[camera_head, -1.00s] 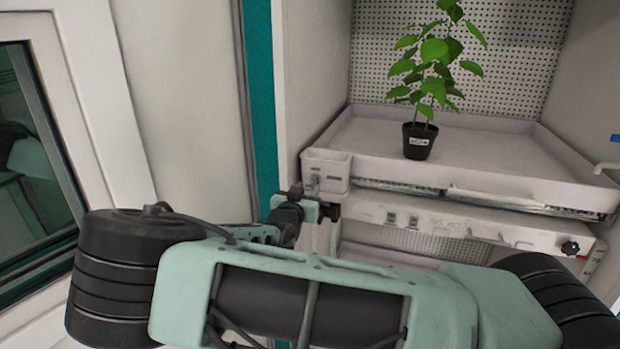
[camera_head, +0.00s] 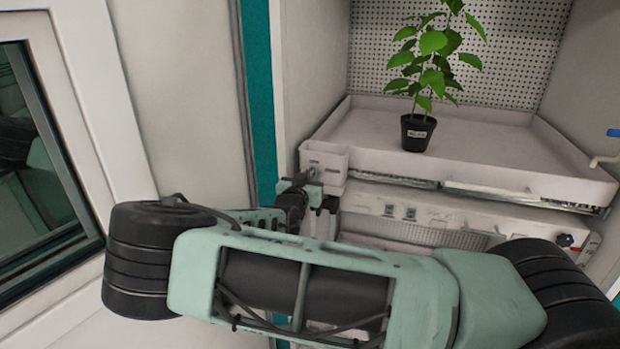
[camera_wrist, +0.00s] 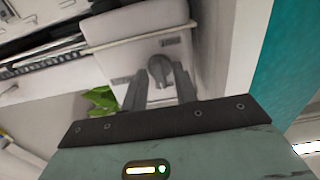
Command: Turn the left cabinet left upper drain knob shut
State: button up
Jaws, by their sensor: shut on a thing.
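A pale drain box (camera_head: 325,160) sits at the left front corner of the upper plant tray (camera_head: 470,165). The drain knob is a small grey knob on the front of this box. The wrist view shows the knob (camera_wrist: 160,72) between my two fingers. My gripper (camera_wrist: 162,84) is shut on the knob, with one finger on each side. In the head view my gripper (camera_head: 314,190) is at the box front, small and partly hidden by my arm. The exact angle of the knob is hard to tell.
A potted plant (camera_head: 417,134) stands on the tray. A lower panel with a black knob (camera_head: 565,240) lies below it. A blue-handled valve (camera_head: 612,135) is at the right edge. The cabinet's teal frame edge (camera_head: 259,110) and white wall stand close on the left.

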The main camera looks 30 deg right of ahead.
jog(key=shift+n+b, duration=0.3)
jog(key=shift+b, duration=0.05)
jog(key=n+b, duration=0.2)
jog(key=shift+f+n, duration=0.1)
jog(key=shift+n, duration=0.3)
jog(key=n, duration=0.5)
jog(key=shift+w+n, duration=0.1)
jog(key=shift+n, duration=0.2)
jog(key=n+p, duration=0.1)
jog(key=n, duration=0.7)
jog(key=shift+a+n, duration=0.1)
jog(key=shift+n, duration=0.2)
jog(key=o, duration=0.6)
